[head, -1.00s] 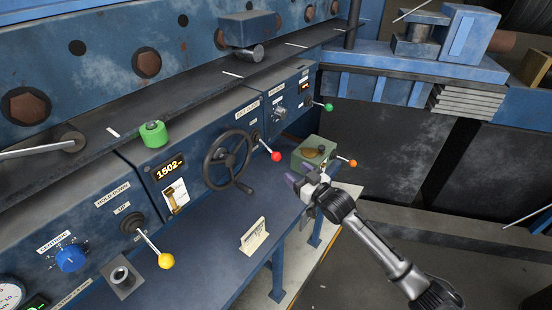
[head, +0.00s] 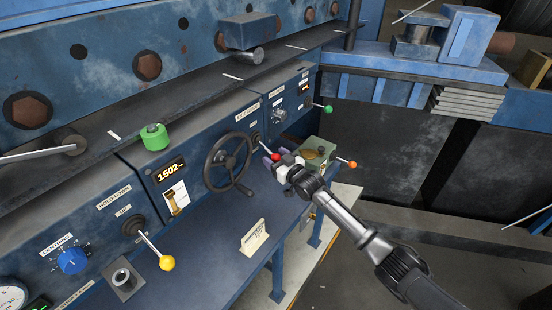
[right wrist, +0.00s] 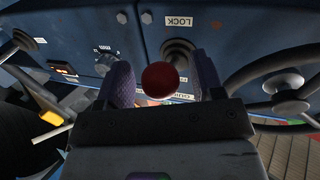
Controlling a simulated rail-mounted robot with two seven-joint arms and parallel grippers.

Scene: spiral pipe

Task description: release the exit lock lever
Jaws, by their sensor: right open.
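The exit lock lever has a red ball knob (head: 276,157) on a short rod and sticks out from the blue panel, right of the handwheel. My right gripper (head: 270,160) is at the knob, coming from the right. In the right wrist view the red knob (right wrist: 160,80) lies between the two purple fingers of my open gripper (right wrist: 163,88), with visible gaps on both sides. A LOCK label (right wrist: 178,21) shows above the lever's dark round mount (right wrist: 178,52). My left gripper is not in view.
A black handwheel (head: 228,162) stands just left of the lever. A green box with an orange-knobbed lever (head: 346,161) is close on the right. A green-knobbed lever (head: 328,108) is further back. A small sign (head: 255,238) stands on the blue ledge, otherwise clear nearby.

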